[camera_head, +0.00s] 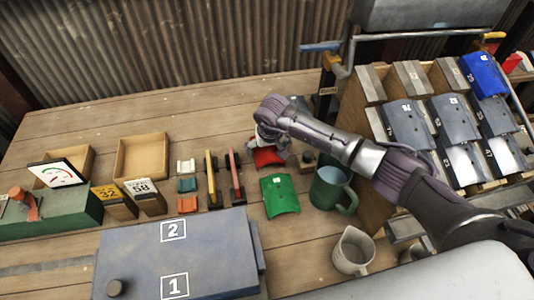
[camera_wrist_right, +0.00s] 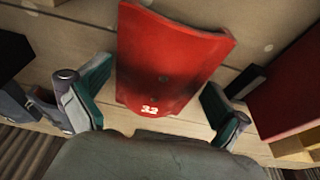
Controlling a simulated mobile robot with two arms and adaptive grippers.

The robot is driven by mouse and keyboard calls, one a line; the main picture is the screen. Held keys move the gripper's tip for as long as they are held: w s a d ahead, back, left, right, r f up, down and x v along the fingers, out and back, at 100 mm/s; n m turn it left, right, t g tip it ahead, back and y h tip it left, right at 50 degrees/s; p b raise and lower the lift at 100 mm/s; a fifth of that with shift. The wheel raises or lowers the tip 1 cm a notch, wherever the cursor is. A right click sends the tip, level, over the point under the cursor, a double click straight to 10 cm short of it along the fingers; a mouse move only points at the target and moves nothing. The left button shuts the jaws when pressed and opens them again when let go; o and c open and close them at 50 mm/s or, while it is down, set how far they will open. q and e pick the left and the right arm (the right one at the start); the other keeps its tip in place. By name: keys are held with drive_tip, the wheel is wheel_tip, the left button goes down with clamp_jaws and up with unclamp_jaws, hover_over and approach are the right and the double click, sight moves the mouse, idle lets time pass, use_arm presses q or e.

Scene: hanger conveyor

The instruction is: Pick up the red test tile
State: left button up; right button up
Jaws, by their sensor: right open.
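The red test tile (camera_head: 268,157) is a curved red plate lying on the wooden table, partly hidden by my right gripper in the head view. In the right wrist view the red tile (camera_wrist_right: 170,60) fills the upper middle, with a white "32" mark near its lower edge. My right gripper (camera_head: 273,138) is over the tile's far end. Its fingers are apart, one on each side of the tile in the wrist view (camera_wrist_right: 160,100), with gaps between them and its edges. I cannot tell their exact height. My left gripper is not in view.
A green tile (camera_head: 280,196) lies in front, with a green mug (camera_head: 333,188) and beige jug (camera_head: 352,251) to its right. Red- and yellow-handled tools (camera_head: 222,180) stand left. A rack of grey tiles (camera_head: 408,123) with a blue tile (camera_head: 483,75) is at right.

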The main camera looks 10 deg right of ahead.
drive_tip(key=shift+c, duration=0.2)
drive_tip(key=c, duration=1)
